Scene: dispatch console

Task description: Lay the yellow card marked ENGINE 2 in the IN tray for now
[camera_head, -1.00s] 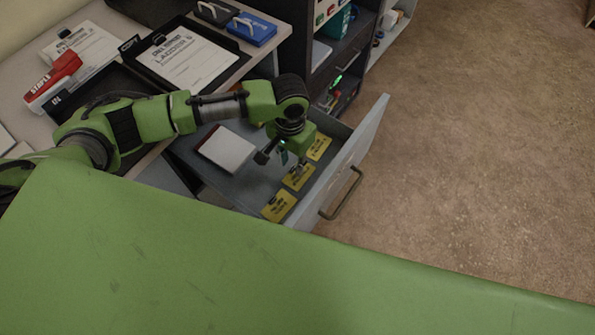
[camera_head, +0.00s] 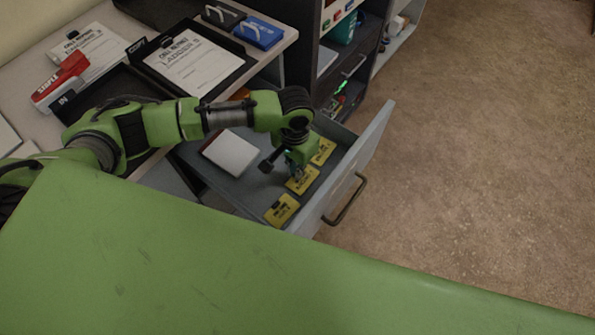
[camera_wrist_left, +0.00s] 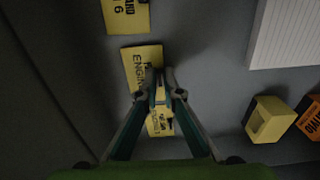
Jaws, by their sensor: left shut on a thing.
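My left gripper (camera_head: 297,173) reaches down into the open drawer. It is shut on the middle yellow card (camera_head: 303,182), which lies among the other cards on the drawer floor. In the left wrist view, my left gripper (camera_wrist_left: 157,86) pinches this card (camera_wrist_left: 139,64); its print reads "ENGIN", and the fingers hide its number. The IN tray (camera_head: 122,82), black and low, stands on the desk at the left, with its IN label (camera_head: 65,100) at the front corner, partly hidden by my arm. My right gripper is out of view.
Two more yellow cards lie in the drawer, one nearer (camera_head: 283,210) and one farther (camera_head: 322,150). A white pad (camera_head: 230,153) lies left of them. The drawer front (camera_head: 350,175) rises beside my gripper.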

